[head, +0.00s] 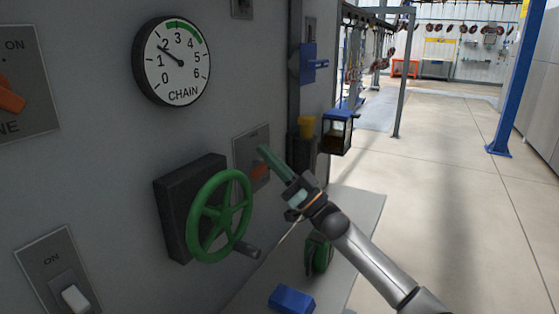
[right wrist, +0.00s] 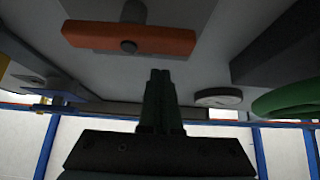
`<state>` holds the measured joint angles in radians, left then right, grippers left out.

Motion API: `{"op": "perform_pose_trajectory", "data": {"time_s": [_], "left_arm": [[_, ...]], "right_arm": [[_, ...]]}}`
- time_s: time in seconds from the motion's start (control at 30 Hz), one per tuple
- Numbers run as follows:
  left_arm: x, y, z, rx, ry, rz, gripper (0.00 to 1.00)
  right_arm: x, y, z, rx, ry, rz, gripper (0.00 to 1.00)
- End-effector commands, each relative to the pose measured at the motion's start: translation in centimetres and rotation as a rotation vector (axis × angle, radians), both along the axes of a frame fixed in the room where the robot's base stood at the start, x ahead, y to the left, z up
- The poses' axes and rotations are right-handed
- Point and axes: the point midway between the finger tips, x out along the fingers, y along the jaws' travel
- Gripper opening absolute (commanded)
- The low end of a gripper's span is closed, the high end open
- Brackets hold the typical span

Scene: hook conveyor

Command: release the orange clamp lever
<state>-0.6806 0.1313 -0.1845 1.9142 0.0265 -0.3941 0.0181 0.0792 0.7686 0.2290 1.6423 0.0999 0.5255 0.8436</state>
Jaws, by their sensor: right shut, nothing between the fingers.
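An orange lever (head: 260,171) sits on a grey plate (head: 244,147) on the wall, partly behind my right gripper in the head view. It also shows in the right wrist view as an orange bar (right wrist: 95,36) lying nearly level across its plate, with a dark pivot at its middle. My right gripper (head: 265,151) is shut and empty, its fingertips in front of the plate. In the right wrist view the closed fingertips (right wrist: 160,74) point towards the wall, just below the right part of the bar; I cannot tell whether they touch it. My left gripper is not in view.
A green handwheel (head: 220,215) juts from the wall left of my right gripper. A chain dial (head: 172,62) is above it. Another orange lever (head: 12,98) is at the far left. A lantern (head: 337,132) hangs at right. A table (head: 352,215) holds a blue block (head: 291,299).

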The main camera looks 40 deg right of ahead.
Motion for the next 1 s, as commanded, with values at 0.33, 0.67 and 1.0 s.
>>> {"op": "perform_pose_trajectory", "data": {"time_s": [0.33, 0.67, 1.0], "left_arm": [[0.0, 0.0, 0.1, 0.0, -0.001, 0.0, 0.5], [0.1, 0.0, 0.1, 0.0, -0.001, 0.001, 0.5], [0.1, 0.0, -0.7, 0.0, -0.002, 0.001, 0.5]], "right_arm": [[0.0, 0.0, -3.3, 0.003, 0.005, 0.0, 0.0], [0.0, 0.0, -3.4, 0.002, 0.005, 0.0, 0.0], [-0.1, 0.0, -3.6, -0.055, -0.012, -0.001, 0.0]]}}
